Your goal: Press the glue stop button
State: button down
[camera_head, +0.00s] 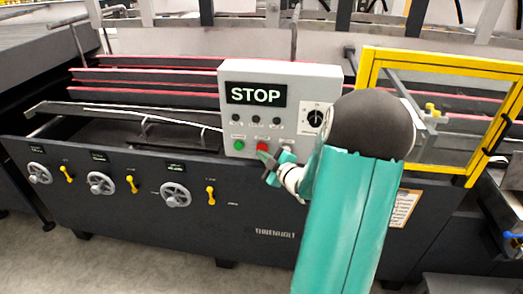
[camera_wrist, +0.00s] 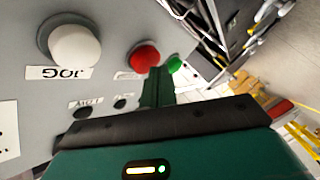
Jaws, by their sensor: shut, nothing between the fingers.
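The control box (camera_head: 325,78) is light grey with a black display reading STOP (camera_head: 256,94). Along its lower edge sit a green button (camera_head: 239,145), a red button (camera_head: 262,147) and a white button, partly hidden by my arm in the head view. In the wrist view the white button (camera_wrist: 74,46) is marked JOG, and the red button (camera_wrist: 144,57) and green button (camera_wrist: 174,65) lie beyond it. The label by the red button is too small to read. My gripper (camera_head: 264,157) is shut and empty, just in front of the red button; its fingers (camera_wrist: 157,88) appear close below it. I cannot tell whether they touch.
A black dial (camera_head: 315,118) is on the box's right side. The dark machine front below has grey handwheels (camera_head: 175,195) and yellow levers (camera_head: 211,195). A yellow guard frame (camera_head: 440,60) stands at right, close to my arm. The floor in front is clear.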

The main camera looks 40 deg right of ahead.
jog(key=shift+s+a, duration=0.3)
jog(key=shift+a, duration=0.1)
jog(key=s+a, duration=0.1)
jog(key=a, duration=0.1)
jog(key=s+a, duration=0.2)
dwell(0.5)
dwell(0.7)
